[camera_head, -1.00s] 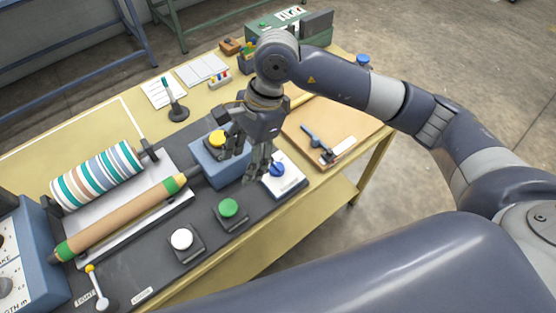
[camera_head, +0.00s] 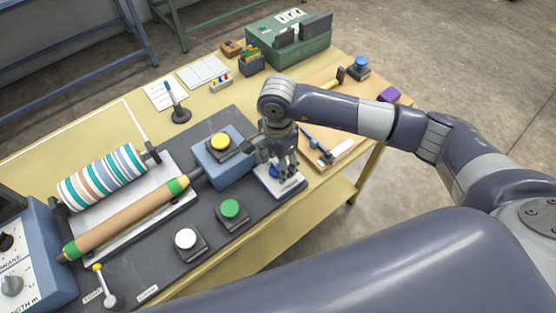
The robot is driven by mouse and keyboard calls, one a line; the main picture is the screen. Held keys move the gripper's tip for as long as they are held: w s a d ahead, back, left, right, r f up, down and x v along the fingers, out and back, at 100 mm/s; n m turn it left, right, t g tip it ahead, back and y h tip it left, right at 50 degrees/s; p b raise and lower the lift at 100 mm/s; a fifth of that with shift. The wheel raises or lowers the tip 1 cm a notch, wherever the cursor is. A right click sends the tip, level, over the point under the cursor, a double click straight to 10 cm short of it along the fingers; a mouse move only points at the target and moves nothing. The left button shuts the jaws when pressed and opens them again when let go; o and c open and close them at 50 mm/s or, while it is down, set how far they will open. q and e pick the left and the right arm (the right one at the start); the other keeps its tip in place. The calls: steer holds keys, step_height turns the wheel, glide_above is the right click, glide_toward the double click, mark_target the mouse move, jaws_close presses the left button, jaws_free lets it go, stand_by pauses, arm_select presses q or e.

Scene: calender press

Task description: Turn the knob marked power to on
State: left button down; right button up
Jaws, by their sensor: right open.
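A blue knob (camera_head: 273,172) stands on a white plate (camera_head: 290,187) at the right end of the dark machine base. It is partly hidden by my gripper, and I cannot read its marking. My right gripper (camera_head: 283,168) points down over the plate, with its fingers open at the knob. I cannot tell whether they touch it. My left gripper is not in view.
A yellow button (camera_head: 219,142) on a blue box is just left of the gripper. Green (camera_head: 230,208) and white (camera_head: 185,238) buttons sit along the front.

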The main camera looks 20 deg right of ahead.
steer(key=shift+f, duration=0.3)
steer(key=c, duration=1.1)
